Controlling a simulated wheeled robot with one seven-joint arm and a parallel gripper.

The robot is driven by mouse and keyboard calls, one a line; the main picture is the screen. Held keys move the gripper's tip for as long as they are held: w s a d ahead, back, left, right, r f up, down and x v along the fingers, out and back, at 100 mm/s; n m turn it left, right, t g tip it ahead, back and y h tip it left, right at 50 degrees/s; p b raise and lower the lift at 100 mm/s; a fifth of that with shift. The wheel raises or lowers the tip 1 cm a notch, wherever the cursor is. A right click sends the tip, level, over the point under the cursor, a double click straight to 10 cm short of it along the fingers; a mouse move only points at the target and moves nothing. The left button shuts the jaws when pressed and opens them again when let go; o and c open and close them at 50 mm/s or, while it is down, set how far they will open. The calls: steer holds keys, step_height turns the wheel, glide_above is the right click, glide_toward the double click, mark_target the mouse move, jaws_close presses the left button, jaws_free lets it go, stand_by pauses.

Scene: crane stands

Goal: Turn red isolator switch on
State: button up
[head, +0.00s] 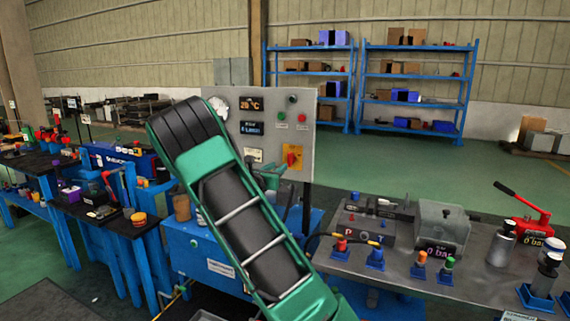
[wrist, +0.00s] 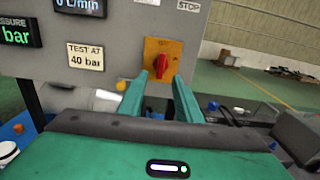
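The red isolator switch (head: 292,156) is a red knob on a yellow plate at the lower right of the grey control panel (head: 240,103). In the wrist view the red knob (wrist: 160,66) shows upper centre on its orange-yellow plate. The knob's grip looks close to vertical there. My gripper (wrist: 160,82) is open, with its two green fingers apart and nothing between them. The fingers point at the panel, and the knob shows just beyond and between their tips. In the head view my gripper (head: 268,175) is just left of and below the switch, partly hidden by my arm.
The panel also carries displays, a gauge, a green button (head: 281,116) and a red button (head: 301,118). A "TEST AT 40 bar" label (wrist: 86,55) is left of the switch. A metal bench (head: 470,270) with fittings stands at right. Blue shelves (head: 412,90) stand behind.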

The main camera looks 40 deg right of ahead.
mark_target(288, 159)
steer(key=x, duration=1)
steer(key=shift+s+d, duration=0.1)
steer(key=shift+d, duration=0.05)
jaws_close()
